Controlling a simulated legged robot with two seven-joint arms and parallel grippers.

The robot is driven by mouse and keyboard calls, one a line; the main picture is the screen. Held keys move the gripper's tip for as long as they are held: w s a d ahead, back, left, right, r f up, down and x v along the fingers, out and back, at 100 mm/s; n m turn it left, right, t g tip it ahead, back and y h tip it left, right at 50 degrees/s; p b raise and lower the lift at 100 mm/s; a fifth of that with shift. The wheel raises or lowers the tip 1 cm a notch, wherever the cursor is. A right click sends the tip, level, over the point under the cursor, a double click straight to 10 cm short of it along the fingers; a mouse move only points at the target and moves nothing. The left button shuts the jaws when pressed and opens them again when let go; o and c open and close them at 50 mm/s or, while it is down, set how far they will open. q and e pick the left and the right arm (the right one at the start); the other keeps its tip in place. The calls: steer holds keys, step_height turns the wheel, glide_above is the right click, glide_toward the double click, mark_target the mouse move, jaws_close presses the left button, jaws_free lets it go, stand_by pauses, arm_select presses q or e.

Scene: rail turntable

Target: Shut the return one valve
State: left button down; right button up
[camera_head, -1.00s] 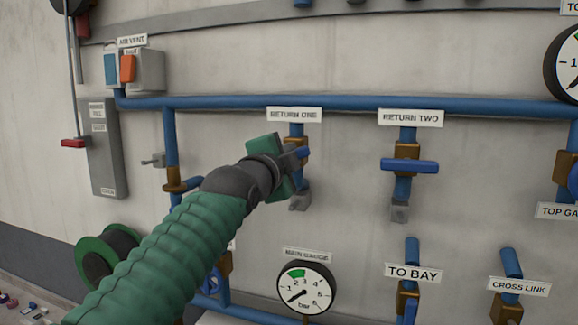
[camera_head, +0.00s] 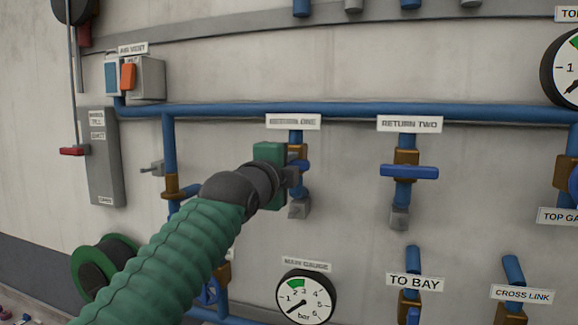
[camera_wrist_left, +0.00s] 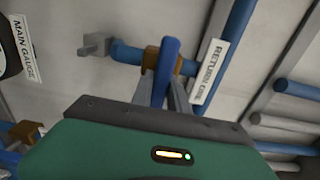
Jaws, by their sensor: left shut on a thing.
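The return one valve (camera_head: 296,152) has a brown body on a short blue pipe, under the RETURN ONE label (camera_head: 293,122). My left gripper (camera_head: 299,170) is at this valve and partly hides it in the head view. In the left wrist view its two grey fingers (camera_wrist_left: 164,92) are shut on the blue handle (camera_wrist_left: 168,58), one on each side. There the handle lies roughly crosswise to its pipe (camera_wrist_left: 128,53). The brown valve body (camera_wrist_left: 187,67) shows behind it. My right gripper is not in view.
The return two valve (camera_head: 407,171) is to the right, its blue handle crosswise. The main gauge (camera_head: 305,297) is below. A blue pipe (camera_head: 340,111) runs above. The AIR VENT box (camera_head: 148,77) and a grey switch box (camera_head: 104,155) are at left. Bare wall separates the two return valves.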

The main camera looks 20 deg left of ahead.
arm_select(q)
steer(key=shift+f, duration=0.1)
steer(key=c, duration=1.4)
jaws_free()
steer(key=shift+w, duration=0.2)
steer(key=shift+o, duration=0.6)
steer(key=shift+w+f, duration=0.1)
steer(key=shift+w, duration=0.15)
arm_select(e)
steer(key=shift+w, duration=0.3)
arm_select(q)
steer(key=shift+s, duration=0.15)
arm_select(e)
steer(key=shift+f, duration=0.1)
arm_select(q)
steer(key=s+b, duration=0.9)
steer(key=s, duration=0.7)
steer(key=shift+s+a, duration=0.25)
steer(key=shift+a, duration=0.1)
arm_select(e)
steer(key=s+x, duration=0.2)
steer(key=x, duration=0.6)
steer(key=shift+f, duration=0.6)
arm_select(q)
steer(key=shift+w, duration=0.1)
